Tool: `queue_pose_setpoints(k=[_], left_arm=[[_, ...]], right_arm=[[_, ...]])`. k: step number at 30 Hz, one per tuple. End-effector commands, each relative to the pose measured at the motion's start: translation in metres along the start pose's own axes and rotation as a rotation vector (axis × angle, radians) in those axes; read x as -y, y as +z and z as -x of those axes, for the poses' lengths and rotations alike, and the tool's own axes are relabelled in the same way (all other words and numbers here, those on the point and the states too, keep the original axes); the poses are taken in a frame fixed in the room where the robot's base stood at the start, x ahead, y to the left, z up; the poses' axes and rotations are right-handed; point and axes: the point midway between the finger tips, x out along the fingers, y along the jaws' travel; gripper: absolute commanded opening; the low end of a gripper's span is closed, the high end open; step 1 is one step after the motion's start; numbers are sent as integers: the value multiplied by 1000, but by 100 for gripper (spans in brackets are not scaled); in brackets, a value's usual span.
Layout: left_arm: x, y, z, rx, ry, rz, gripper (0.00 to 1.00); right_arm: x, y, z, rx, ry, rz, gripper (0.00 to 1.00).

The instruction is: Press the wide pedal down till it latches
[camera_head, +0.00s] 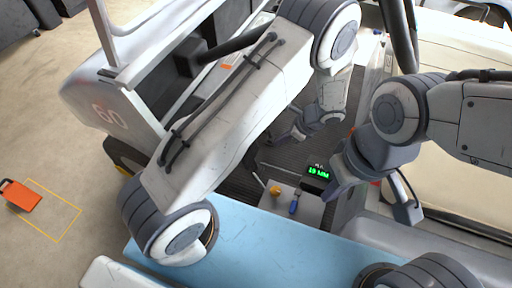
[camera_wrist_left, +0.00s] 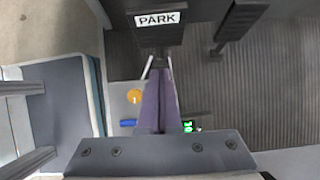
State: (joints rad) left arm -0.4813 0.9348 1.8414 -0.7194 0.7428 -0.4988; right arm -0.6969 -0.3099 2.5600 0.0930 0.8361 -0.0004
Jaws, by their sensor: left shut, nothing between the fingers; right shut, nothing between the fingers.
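The wide pedal (camera_wrist_left: 145,36), dark with a white PARK label, is at the top of the left wrist view. A narrower dark pedal or bar (camera_wrist_left: 238,22) is to its right. My left gripper (camera_wrist_left: 158,70) is shut and empty, its fingertips just below the wide pedal in that view; I cannot tell whether they touch it. In the head view my left gripper (camera_head: 279,137) reaches down over the cart's ribbed floor, and my arm hides the pedals. My right gripper (camera_head: 335,193) is shut and empty, beside the green display.
The white cart body (camera_head: 100,100) is at left, cream seating (camera_head: 460,50) at right.

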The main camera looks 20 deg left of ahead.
Motion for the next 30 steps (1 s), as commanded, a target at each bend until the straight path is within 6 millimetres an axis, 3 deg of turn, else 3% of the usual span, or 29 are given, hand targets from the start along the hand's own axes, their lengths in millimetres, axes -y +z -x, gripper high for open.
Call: queue_pose_setpoints(k=[7,11,24,30], left_arm=[[0,0,-1,-1,1,3,0],[-1,0,-12,0,4,3,0],[-2,-1,-101,0,6,5,0],[-1,20,-120,-2,3,7,0]], right_arm=[[0,0,0,0,0,0,0],[0,0,-4,0,0,0,0],[-2,2,-27,0,0,0,0],[-2,2,-31,0,0,0,0]])
